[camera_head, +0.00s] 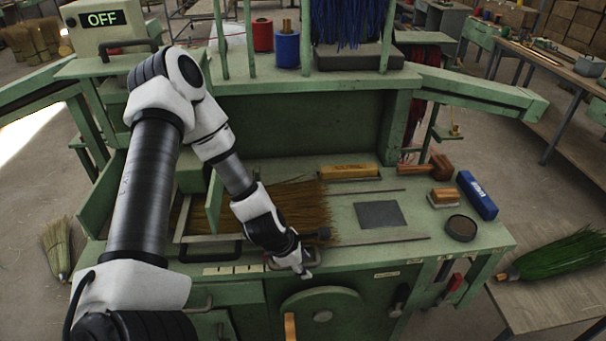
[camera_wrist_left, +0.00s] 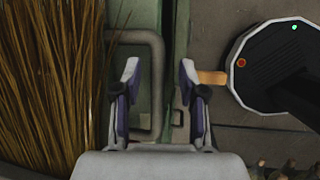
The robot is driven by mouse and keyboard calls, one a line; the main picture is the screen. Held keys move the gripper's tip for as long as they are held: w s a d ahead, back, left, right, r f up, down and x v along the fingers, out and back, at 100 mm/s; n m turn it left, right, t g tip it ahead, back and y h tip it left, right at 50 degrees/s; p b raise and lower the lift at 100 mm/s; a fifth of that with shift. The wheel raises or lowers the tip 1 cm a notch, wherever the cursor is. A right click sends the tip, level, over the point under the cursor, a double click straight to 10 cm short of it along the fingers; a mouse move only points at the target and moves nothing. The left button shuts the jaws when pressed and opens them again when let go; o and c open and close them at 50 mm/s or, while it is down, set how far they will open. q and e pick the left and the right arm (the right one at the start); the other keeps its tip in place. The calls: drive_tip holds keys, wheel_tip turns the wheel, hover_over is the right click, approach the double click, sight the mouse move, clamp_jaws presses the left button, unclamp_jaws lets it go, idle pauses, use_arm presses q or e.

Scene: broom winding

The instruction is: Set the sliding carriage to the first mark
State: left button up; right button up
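My left gripper (camera_head: 303,268) hangs at the front edge of the green bench, right of the pale marked strip (camera_head: 232,269). In the left wrist view the left gripper (camera_wrist_left: 160,78) is open, its fingers apart with nothing gripped. A metal loop handle (camera_wrist_left: 157,90) lies below it, partly between the fingers and partly behind the left one. I cannot tell for certain which part is the sliding carriage; a green upright plate (camera_head: 214,202) stands by the bristles. My right gripper is not in view.
Brown bristles (camera_head: 300,205) lie across the bench behind the gripper and show at left in the wrist view (camera_wrist_left: 45,85). A wooden crank handle (camera_head: 290,327) is below the bench edge. A blue box (camera_head: 477,195) and a dark round tin (camera_head: 461,228) stand at right.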

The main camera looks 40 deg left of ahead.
use_arm(q)
drive_tip(key=shift+r, duration=0.1)
drive_tip(key=shift+a+r, duration=0.1)
drive_tip(key=shift+r, duration=0.3)
drive_tip(key=v, duration=0.6)
drive_tip(key=shift+s+r, duration=0.2)
drive_tip(key=shift+s, duration=0.1)
